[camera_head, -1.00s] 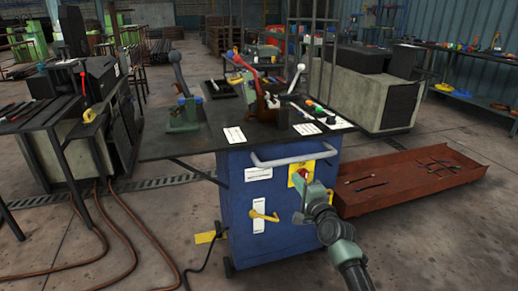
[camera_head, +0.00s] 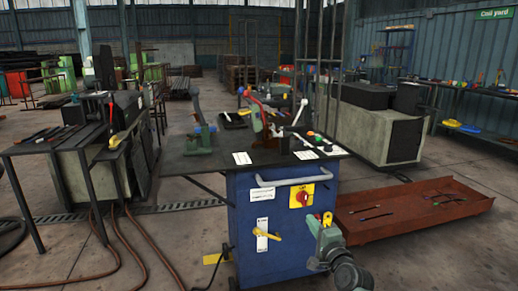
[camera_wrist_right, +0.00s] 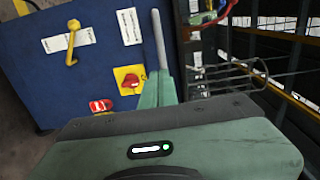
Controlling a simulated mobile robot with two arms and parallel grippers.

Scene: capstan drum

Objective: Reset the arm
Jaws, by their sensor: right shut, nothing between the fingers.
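My right arm comes in from the bottom right in the head view, and its green gripper (camera_head: 318,224) is in front of the right side of the blue cabinet (camera_head: 275,250). The gripper is shut and empty. It is just below a red rotary switch (camera_head: 302,195) on a yellow plate and appears apart from it. In the right wrist view my green gripper housing fills the bottom, and the red switch (camera_wrist_right: 131,84) shows beyond it on the cabinet face. A yellow lever handle (camera_head: 266,235) is on the cabinet front. My left gripper is not in view.
A grey handle bar (camera_head: 288,181) runs across the cabinet front. The dark tabletop (camera_head: 205,165) above carries levers and cards. A rusty red tray (camera_head: 400,222) lies on the floor at right. Brown hoses (camera_head: 148,245) cross the floor at left.

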